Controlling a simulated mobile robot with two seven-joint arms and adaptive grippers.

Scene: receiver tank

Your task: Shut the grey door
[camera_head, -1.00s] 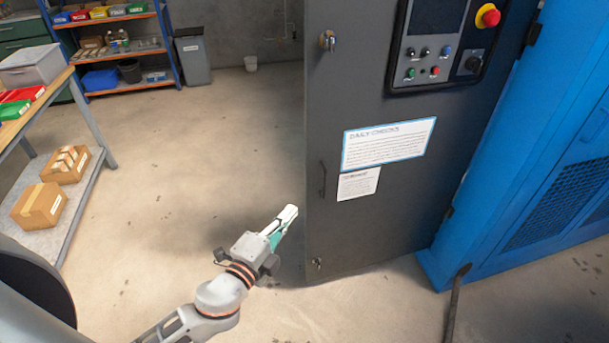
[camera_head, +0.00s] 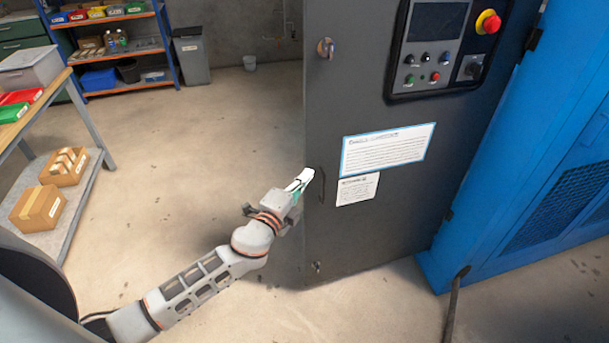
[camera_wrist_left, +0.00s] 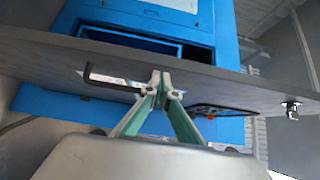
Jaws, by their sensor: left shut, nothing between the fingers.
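The grey door (camera_head: 385,235) stands open, swung out from the blue cabinet (camera_head: 530,190) at its right. It carries a control panel, two paper notices and a thin dark handle (camera_head: 322,185) near its left edge. My left gripper (camera_head: 303,178) is shut and empty, with its tips by the door's left edge, just left of the handle. In the left wrist view, the closed fingertips (camera_wrist_left: 161,84) appear in front of the grey door (camera_wrist_left: 215,85), beside the dark handle (camera_wrist_left: 92,76). I cannot tell whether they touch it. My right gripper is out of view.
A black hose or bar (camera_head: 455,300) stands on the floor by the cabinet. A workbench with cartons (camera_head: 40,207) is at left. Shelving (camera_head: 122,50) and a grey bin (camera_head: 191,55) stand at the back. The floor left of the door is clear.

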